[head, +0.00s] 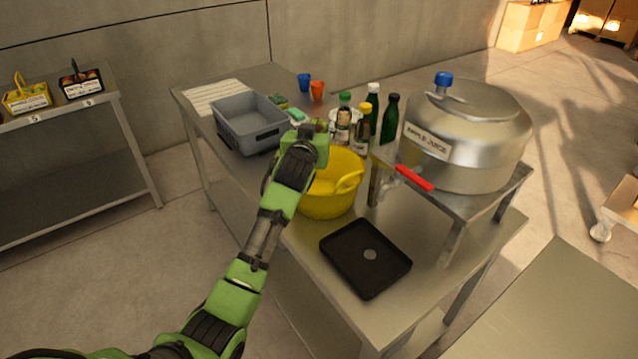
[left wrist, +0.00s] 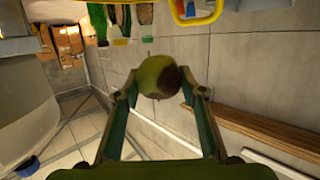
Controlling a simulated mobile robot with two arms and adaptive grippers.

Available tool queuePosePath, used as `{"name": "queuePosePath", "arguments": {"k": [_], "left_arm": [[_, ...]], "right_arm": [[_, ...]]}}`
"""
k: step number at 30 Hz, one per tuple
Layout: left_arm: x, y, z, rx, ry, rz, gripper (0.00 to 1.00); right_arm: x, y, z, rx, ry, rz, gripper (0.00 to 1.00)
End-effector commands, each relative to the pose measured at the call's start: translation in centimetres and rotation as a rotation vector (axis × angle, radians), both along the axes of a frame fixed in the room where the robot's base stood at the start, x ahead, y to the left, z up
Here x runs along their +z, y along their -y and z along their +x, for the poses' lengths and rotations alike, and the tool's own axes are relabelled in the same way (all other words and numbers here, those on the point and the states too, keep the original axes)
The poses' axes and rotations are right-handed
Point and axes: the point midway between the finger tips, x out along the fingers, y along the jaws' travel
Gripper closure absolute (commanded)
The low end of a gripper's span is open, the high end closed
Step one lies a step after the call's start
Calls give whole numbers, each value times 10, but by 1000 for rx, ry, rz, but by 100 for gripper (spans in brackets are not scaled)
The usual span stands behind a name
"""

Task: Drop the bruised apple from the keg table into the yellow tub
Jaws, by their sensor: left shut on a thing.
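The bruised apple (left wrist: 158,77), green with a dark brown patch, sits between the fingers of my left gripper (left wrist: 160,92) in the left wrist view. The gripper is shut on it. In the head view my left gripper (head: 318,128) is up over the back left part of the yellow tub (head: 333,201), and the apple cannot be made out there. The arm hides the left part of the tub. The tub stands on the keg table (head: 310,252). The part of the tub's inside that shows looks empty. My right gripper is not in view.
A steel keg (head: 470,138) with a red tap handle stands on a raised stand at the right. Several bottles (head: 372,110) stand behind the tub. A grey bin (head: 249,122) is at the back left, and a black tray (head: 365,256) lies in front.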

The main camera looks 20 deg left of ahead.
Motion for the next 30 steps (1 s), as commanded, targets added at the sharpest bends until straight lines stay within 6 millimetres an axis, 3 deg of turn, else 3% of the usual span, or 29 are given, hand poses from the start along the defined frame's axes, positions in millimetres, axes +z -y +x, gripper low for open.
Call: {"name": "queuePosePath", "arguments": {"k": [1,3,17,30], "left_arm": [[1,0,0,0,1,0,60],[1,0,0,0,1,0,43],[1,1,-6,0,0,0,43],[16,11,-79,-2,1,-1,43]], "right_arm": [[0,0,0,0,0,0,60],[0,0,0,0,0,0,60],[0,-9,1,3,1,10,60],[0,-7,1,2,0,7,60]]}}
